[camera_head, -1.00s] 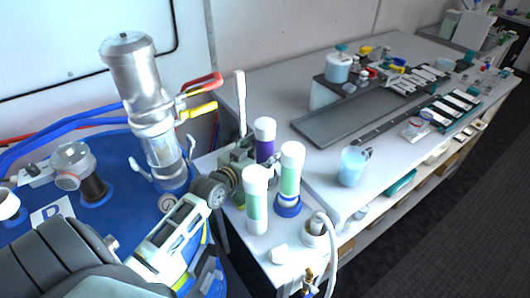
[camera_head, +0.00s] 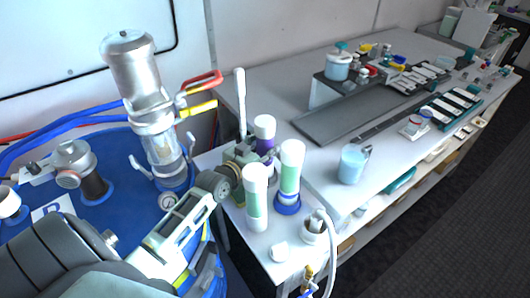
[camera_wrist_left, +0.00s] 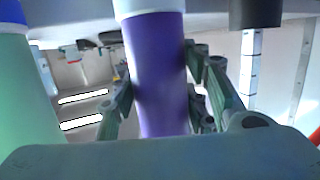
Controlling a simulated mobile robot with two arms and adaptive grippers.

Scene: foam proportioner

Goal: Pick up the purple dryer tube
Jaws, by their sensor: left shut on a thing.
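The purple dryer tube (camera_head: 265,144) stands upright with a white cap at the near left corner of the white bench. Two green tubes with white caps, one at the front left (camera_head: 256,205) and one to the right (camera_head: 290,172), stand close to it and partly hide it. My left gripper (camera_head: 243,160) reaches in from the left, and its fingers are around the purple tube. In the left wrist view the purple tube (camera_wrist_left: 159,75) is between the two fingers, which are shut on it. My right gripper is in neither view.
A holder with a white hose (camera_head: 315,229) is at the bench's near edge. A metal cylinder apparatus (camera_head: 146,90) stands on the blue drum at left. Bare bench lies behind the tubes.

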